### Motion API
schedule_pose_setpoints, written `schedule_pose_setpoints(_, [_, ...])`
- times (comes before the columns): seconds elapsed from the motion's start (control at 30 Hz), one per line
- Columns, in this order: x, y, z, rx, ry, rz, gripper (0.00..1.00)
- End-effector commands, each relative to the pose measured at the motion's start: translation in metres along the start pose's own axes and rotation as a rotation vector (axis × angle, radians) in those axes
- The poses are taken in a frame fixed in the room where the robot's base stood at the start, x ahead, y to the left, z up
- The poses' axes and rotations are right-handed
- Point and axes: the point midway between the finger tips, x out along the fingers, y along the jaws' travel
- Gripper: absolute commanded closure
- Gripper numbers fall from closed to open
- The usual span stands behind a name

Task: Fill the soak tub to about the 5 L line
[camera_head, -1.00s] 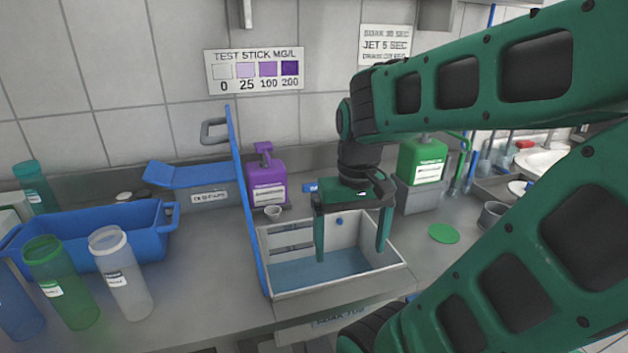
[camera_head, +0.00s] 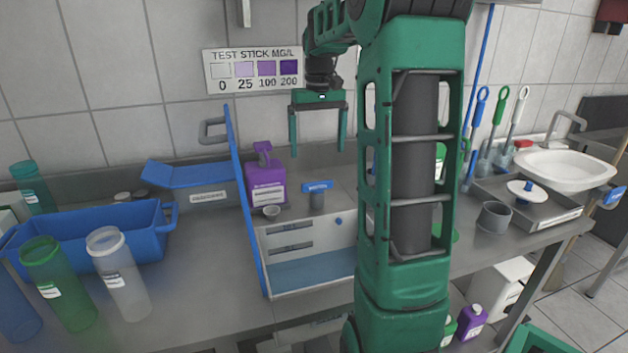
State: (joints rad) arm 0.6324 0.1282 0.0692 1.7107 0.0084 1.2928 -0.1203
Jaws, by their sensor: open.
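A short grey post with a blue labelled top (camera_head: 317,187), perhaps the water valve, stands just behind the tub. My gripper (camera_head: 318,153) is open and empty, pointing down in the air above and behind the tub, touching nothing.
A blue bin (camera_head: 90,240) and several cylinders fill the left counter. At right are a grey cup (camera_head: 494,217), a tray and a white basin (camera_head: 565,168).

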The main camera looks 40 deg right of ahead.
Motion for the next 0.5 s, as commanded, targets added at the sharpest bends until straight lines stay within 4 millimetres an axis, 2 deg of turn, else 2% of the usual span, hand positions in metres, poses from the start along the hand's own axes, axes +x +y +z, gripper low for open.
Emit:
schedule_pose_setpoints(0.17, [0.020,-0.001,0.001,-0.001,-0.002,0.000,0.06])
schedule_pose_setpoints(0.5, [0.079,-0.001,0.001,-0.002,-0.003,0.000,0.06])
